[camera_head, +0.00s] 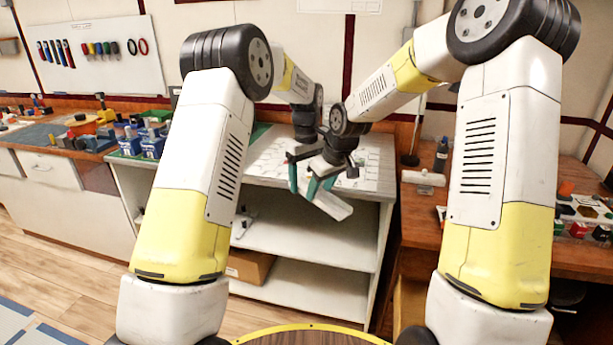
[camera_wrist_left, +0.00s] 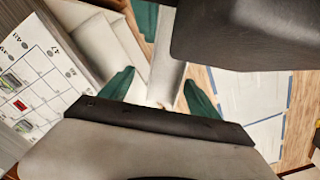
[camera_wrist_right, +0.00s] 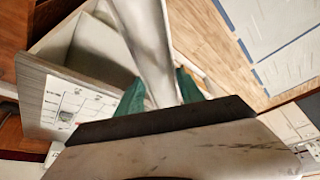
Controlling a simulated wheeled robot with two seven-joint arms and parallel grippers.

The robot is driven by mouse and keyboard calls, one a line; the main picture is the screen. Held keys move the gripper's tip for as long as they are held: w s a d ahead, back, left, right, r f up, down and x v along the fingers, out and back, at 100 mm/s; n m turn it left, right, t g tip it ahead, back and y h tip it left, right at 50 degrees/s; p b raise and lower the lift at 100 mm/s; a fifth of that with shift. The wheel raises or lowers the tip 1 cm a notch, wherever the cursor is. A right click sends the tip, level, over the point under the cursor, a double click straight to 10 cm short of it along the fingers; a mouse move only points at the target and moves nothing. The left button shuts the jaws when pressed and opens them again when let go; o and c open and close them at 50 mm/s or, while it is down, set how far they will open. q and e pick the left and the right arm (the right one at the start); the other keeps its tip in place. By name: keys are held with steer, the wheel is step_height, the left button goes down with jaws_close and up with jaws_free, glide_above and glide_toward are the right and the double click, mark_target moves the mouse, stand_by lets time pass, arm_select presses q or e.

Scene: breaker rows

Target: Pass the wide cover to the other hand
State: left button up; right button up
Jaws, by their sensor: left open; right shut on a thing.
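The wide cover (camera_head: 331,204) is a long pale grey-white piece, held tilted in the air in front of the shelf unit. My right gripper (camera_head: 321,186) is shut on it. In the right wrist view the cover (camera_wrist_right: 150,50) runs up from between the teal fingertips (camera_wrist_right: 160,92). My left gripper (camera_head: 297,176) is open, close beside the right one. In the left wrist view the cover (camera_wrist_left: 166,70) shows between its spread teal fingertips (camera_wrist_left: 160,92); I cannot tell whether they touch it. The grippers partly hide the cover's upper end.
A white shelf unit (camera_head: 300,240) with a marked sheet (camera_head: 372,168) on top stands just behind the grippers. A bench with tools and blue bins (camera_head: 152,146) is at left. A wooden bench (camera_head: 425,225) with small parts is at right.

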arm_select(q)
steer(key=c, duration=1.3)
arm_select(e)
steer(key=shift+a, duration=0.1)
arm_select(q)
steer(key=shift+c, duration=0.9)
arm_select(e)
steer(key=o, duration=1.5)
steer(key=shift+c, duration=0.2)
